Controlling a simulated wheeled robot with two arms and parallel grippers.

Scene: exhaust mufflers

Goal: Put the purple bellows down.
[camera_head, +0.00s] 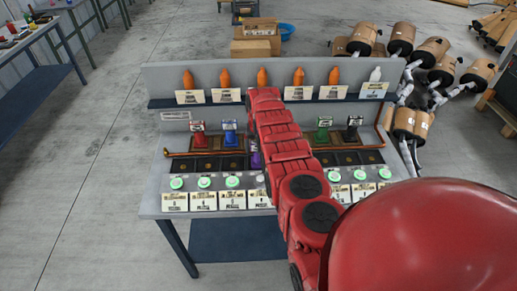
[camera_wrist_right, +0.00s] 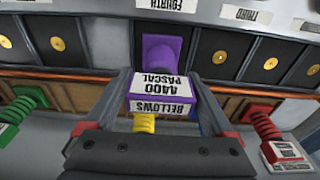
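The purple bellows (camera_wrist_right: 163,52), with a white label reading 4400 PASCAL BELLOWS, is between the two fingers of my right gripper (camera_wrist_right: 162,100). The fingers press close on both sides of its labelled block. In the wrist view its purple end lies over the row of black tiles; I cannot tell whether it touches them. In the head view only a little of the purple bellows (camera_head: 256,160) shows beside my red right arm, which hides the gripper. My left gripper is not in view.
Red (camera_head: 200,138), blue (camera_head: 230,137), green (camera_head: 322,134) and black bellows (camera_head: 352,133) stand along the bench. Black tiles (camera_head: 208,163), lit green buttons (camera_head: 204,183) and labels line its front. Orange bottles (camera_head: 224,78) stand on the shelf above.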

